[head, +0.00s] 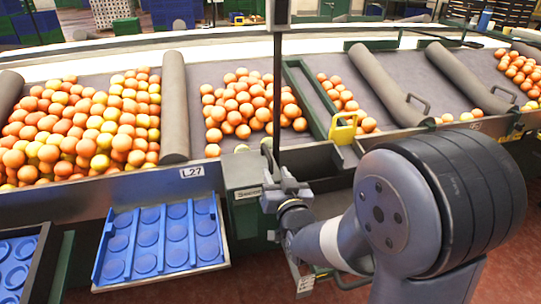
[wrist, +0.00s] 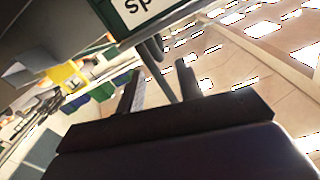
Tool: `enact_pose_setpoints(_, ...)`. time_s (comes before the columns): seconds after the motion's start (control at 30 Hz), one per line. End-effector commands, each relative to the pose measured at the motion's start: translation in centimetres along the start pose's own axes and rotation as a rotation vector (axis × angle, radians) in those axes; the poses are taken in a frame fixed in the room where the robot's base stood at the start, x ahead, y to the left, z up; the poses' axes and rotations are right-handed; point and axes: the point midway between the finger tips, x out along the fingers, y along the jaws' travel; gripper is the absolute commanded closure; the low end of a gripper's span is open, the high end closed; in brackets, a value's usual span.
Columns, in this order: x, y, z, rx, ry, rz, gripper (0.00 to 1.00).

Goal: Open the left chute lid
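Two long grey rounded pieces with bar handles slope down the sorting table at the right of the head view. I take the left one (head: 385,86) for the left chute lid, but the frames do not make this sure; its handle (head: 420,104) is at its lower right. My gripper (head: 282,184) is at the grey-green post at the table's front, well left of and below that handle. In the wrist view its two dark fingers (wrist: 159,86) stand apart, with a thin grey bar visible between them. Whether they touch the bar cannot be told.
Several oranges (head: 85,128) lie in lanes between grey dividers (head: 174,105). A blue tray (head: 160,240) sits at the front left under the L27 label (head: 193,172). A yellow handle (head: 343,130) stands on the front edge. Red floor (head: 500,250) shows at the right.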

Motion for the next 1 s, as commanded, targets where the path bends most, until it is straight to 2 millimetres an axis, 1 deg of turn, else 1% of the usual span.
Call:
enact_pose_setpoints(0.03, 0.9, 0.0, 0.0, 0.0, -0.002, 0.001, 0.66)
enact_pose_setpoints(0.3, 5.7, 0.1, 0.0, 0.0, -0.001, 0.001, 0.66)
enact_pose_setpoints(0.5, 8.1, 0.1, 0.0, -0.001, -0.002, 0.001, 0.66)
enact_pose_setpoints(0.7, 9.0, 0.1, 0.0, -0.001, -0.002, 0.001, 0.66)
enact_pose_setpoints(0.93, 9.1, 0.1, 0.0, -0.001, -0.002, 0.001, 0.66)
enact_pose_setpoints(0.97, 9.1, 0.1, 0.0, -0.001, -0.002, 0.001, 0.66)
enact_pose_setpoints(1.0, 9.1, 0.1, 0.0, -0.001, -0.002, 0.001, 0.7)
